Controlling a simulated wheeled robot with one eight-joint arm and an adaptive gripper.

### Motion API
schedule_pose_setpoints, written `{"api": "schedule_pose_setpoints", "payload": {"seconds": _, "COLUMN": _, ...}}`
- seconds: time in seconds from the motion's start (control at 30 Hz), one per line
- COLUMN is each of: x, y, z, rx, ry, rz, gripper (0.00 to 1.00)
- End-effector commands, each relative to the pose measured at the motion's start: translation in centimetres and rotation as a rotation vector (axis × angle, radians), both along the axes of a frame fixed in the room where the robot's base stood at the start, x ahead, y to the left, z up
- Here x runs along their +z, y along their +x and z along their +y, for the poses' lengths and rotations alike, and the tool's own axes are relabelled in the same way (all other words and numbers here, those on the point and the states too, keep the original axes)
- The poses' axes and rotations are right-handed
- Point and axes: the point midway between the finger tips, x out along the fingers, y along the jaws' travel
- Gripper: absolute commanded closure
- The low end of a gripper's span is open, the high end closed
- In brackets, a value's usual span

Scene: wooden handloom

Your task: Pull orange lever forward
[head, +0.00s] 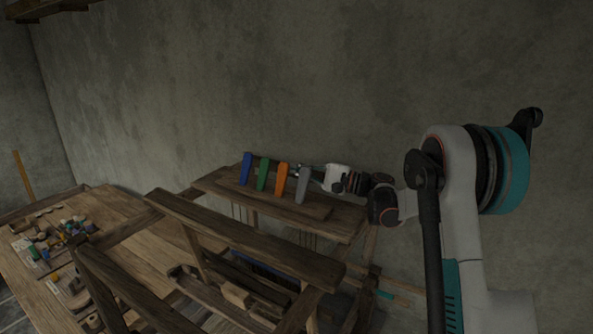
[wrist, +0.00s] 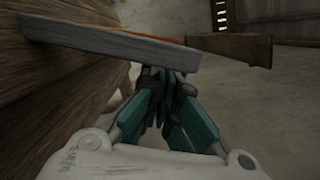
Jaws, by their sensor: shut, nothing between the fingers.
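The orange lever (head: 281,179) stands on the loom's top board, third from the left in a row of levers. In the wrist view only a thin strip of orange (wrist: 150,38) shows behind the grey lever. The grey lever (head: 303,185) is at the right end of the row, and in the wrist view (wrist: 105,57) it lies across the picture just beyond the fingertips. My gripper (head: 298,170) is at the grey lever, on the orange lever's right side. Its fingers (wrist: 160,75) are shut and empty. Whether they touch the grey lever I cannot tell.
A blue lever (head: 246,168) and a green lever (head: 262,174) stand left of the orange one. The wooden loom frame (head: 245,240) fills the front. A table (head: 130,215) with small coloured items is at left. The grey wall (head: 300,80) is behind.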

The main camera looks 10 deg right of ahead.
Motion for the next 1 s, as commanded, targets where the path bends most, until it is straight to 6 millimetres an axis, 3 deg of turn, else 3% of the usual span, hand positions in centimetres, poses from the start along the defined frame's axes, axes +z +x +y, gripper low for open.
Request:
{"api": "schedule_pose_setpoints", "payload": {"seconds": 0.5, "x": -1.0, "y": -4.9, "z": -8.1, "rx": -0.003, "ry": 0.0, "rz": 0.0, "gripper": 1.0}}
{"api": "schedule_pose_setpoints", "payload": {"seconds": 0.7, "x": -1.2, "y": -5.8, "z": -9.4, "rx": -0.001, "ry": 0.0, "rz": 0.0, "gripper": 1.0}}
{"api": "schedule_pose_setpoints", "payload": {"seconds": 1.0, "x": -1.2, "y": -5.9, "z": -9.5, "rx": -0.001, "ry": 0.0, "rz": 0.001, "gripper": 1.0}}
